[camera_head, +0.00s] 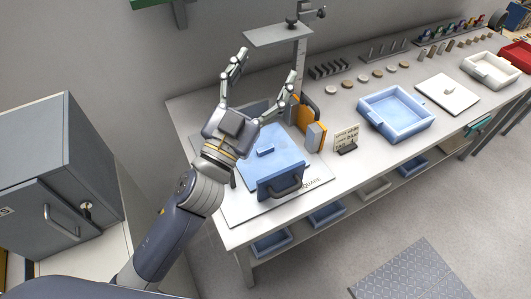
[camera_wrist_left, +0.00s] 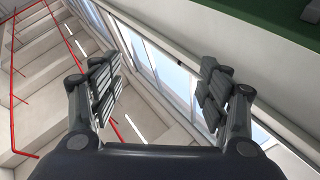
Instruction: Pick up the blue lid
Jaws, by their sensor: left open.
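I cannot tell where the lid's edge ends and the unit begins. My left gripper (camera_head: 267,64) is open and empty, fingers pointing up, raised in front of the back wall. Its hand hides part of the area behind the lid. In the left wrist view the spread fingers (camera_wrist_left: 160,80) have only walls and windows beyond them. My right gripper is not in view.
A blue tray (camera_head: 373,121) stands mid-table, with a small sign (camera_head: 346,139) left of it. A white lid (camera_head: 430,94) and a white tray (camera_head: 472,69) are further right. A post with a plate (camera_head: 278,36) rises behind the unit. A grey cabinet (camera_head: 60,150) stands left.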

